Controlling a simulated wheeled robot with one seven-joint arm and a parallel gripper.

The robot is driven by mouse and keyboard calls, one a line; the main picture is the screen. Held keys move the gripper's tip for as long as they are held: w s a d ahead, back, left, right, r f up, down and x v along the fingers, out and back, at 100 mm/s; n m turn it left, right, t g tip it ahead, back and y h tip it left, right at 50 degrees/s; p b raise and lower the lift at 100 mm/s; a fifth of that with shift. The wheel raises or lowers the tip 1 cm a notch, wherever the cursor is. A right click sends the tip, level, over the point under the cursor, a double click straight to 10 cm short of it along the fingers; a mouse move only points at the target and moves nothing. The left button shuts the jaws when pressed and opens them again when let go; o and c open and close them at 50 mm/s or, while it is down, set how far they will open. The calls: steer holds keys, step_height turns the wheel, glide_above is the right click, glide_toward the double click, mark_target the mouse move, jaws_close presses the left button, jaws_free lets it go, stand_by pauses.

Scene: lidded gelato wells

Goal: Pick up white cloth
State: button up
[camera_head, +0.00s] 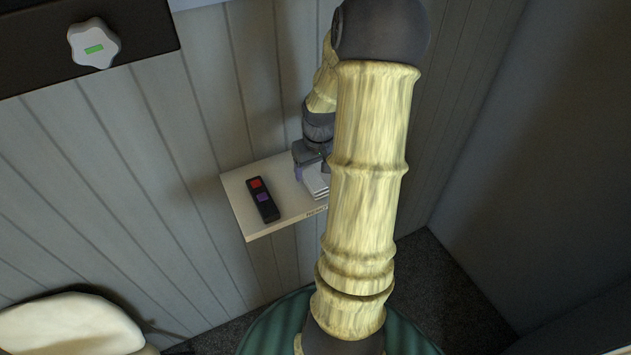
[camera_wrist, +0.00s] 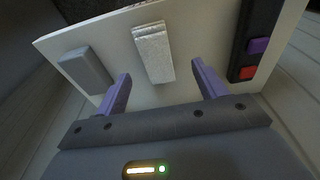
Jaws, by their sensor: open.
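The white cloth (camera_head: 317,183) lies folded on a small wall shelf in the head view, partly hidden behind my arm and gripper. In the wrist view the cloth (camera_wrist: 153,52) is a narrow pale folded strip. My gripper (camera_wrist: 161,74) is open, with its two purple fingers apart. The cloth shows between and beyond the fingertips, and neither finger appears to touch it. In the head view my gripper (camera_head: 312,160) is at the cloth, mostly behind my arm.
The shelf (camera_head: 240,187) also holds a black remote (camera_head: 263,199) with red and purple buttons. A grey block (camera_wrist: 85,69) lies on the cloth's other side in the wrist view. A panelled wall stands behind. A white knob (camera_head: 93,44) is at upper left.

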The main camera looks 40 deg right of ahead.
mark_target(316, 179)
steer(key=shift+f, duration=0.1)
steer(key=shift+w+d+f+p, duration=0.15)
steer(key=shift+f+p, duration=0.25)
steer(key=shift+f, duration=0.4)
steer(key=shift+w+d+f+p, duration=0.15)
steer(key=shift+f+p, duration=0.25)
steer(key=shift+f, duration=0.45)
steer(key=shift+w+d+f+p, duration=0.15)
steer(key=shift+f+p, duration=0.25)
steer(key=shift+f, duration=0.4)
steer(key=shift+s, duration=0.1)
steer(key=c, duration=1.1)
